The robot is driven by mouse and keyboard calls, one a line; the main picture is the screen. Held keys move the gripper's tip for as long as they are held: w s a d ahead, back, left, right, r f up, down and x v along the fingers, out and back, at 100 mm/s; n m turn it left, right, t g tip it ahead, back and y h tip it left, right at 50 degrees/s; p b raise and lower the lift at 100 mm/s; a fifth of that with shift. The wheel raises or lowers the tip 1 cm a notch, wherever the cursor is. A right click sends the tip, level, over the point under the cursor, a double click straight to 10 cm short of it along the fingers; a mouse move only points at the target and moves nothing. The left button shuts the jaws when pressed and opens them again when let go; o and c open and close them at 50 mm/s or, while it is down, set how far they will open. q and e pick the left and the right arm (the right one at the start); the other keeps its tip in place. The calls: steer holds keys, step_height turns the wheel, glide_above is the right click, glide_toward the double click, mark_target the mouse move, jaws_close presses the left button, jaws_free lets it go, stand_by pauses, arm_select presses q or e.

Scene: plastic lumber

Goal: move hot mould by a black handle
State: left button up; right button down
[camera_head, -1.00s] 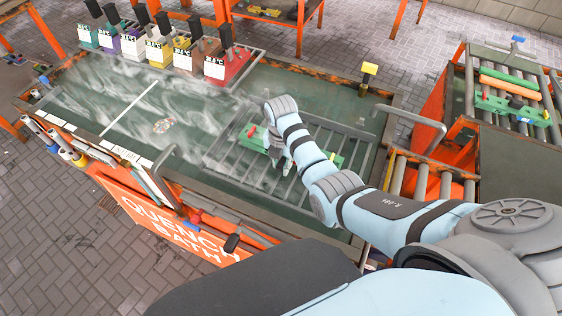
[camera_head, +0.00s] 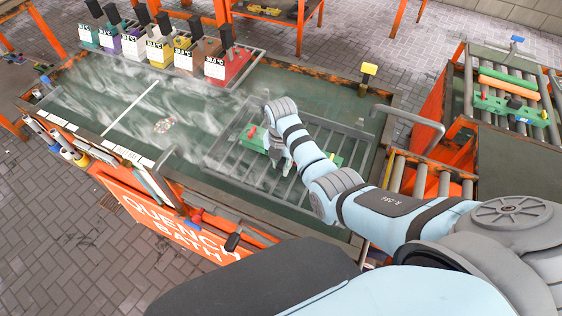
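A green mould (camera_head: 252,137) lies on the barred grey rack (camera_head: 228,171) in the quench bath. A red knob shows at its left end and a small yellow one at its right. My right arm comes in from the right, and my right gripper (camera_head: 284,163) points down over the mould's middle. The wrist hides that part, so any black handle there and the finger gap cannot be made out. A second green mould (camera_head: 511,107), with a black handle and coloured knobs, lies on the roller stand at right. My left gripper is not in view.
Several coloured blocks with black handles and temperature labels (camera_head: 160,50) line the bath's back edge. Pale vapour drifts over the left half. A yellow-topped post (camera_head: 369,69) and a bent grey rail (camera_head: 420,122) stand near the right edge. Rollers (camera_head: 420,182) adjoin the bath.

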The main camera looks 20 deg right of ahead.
steer(key=shift+f, duration=0.5)
stand_by(1.4)
steer(key=c, duration=0.9)
jaws_free()
steer(key=shift+s, duration=0.15)
steer(key=shift+c, duration=0.2)
step_height(320, 180, up, 2)
steer(key=shift+r+p, duration=0.2)
steer(key=shift+p, duration=0.8)
step_height(320, 180, up, 4)
steer(key=shift+f, duration=0.2)
steer(key=shift+r, duration=0.5)
